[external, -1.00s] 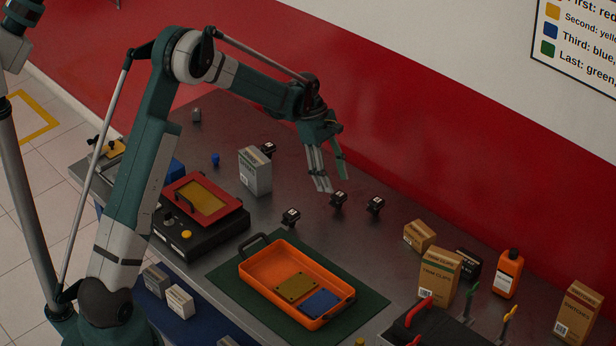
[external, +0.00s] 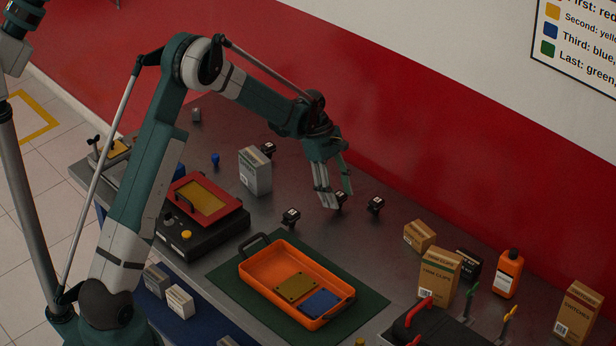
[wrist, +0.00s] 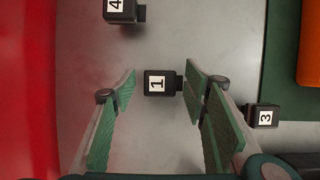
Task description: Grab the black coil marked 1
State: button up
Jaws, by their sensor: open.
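The black coil marked 1 (wrist: 160,83) stands on the grey metal bench, its white label facing up in the wrist view. In the external view my gripper (external: 339,199) reaches down over the coil (external: 341,196), which the fingers partly hide.
The coil marked 4 (wrist: 119,10) lies above in the wrist view. The coil marked 3 (wrist: 263,116) sits just outside the right finger. An orange tray (external: 262,268) rests on a green mat (external: 372,304). Boxes (external: 438,277) stand to the right, and a grey-white box (external: 255,171) to the left.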

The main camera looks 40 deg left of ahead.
jog(key=shift+d+f, duration=0.15)
jog(key=shift+f, duration=0.25)
jog(key=c, duration=0.8)
